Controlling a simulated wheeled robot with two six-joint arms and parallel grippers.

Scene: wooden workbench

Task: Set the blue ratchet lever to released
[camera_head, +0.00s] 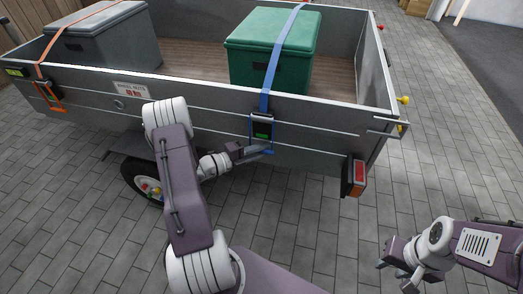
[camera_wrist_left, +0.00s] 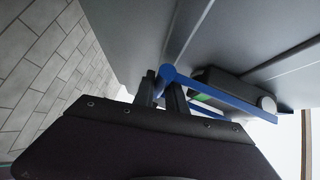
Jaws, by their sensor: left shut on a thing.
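The blue ratchet (camera_head: 262,129) hangs on the trailer's near side wall, with a dark body and a green patch. Its blue lever (camera_head: 251,136) is a thin frame whose lower end is beside my left gripper (camera_head: 263,149). In the left wrist view the blue lever (camera_wrist_left: 215,97) runs slantwise from the ratchet body (camera_wrist_left: 235,88) to a rounded end by the fingers of my left gripper (camera_wrist_left: 165,92). Those fingers are shut on the lever near that end. My right gripper (camera_head: 398,272) is open and empty at the lower right, away from the trailer.
A blue strap (camera_head: 280,55) crosses the green box (camera_head: 252,60) in the trailer. An orange strap (camera_head: 62,42) with an orange ratchet (camera_head: 50,97) crosses the grey box (camera_head: 115,40). A red tail light (camera_head: 359,173) sits right of the blue ratchet.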

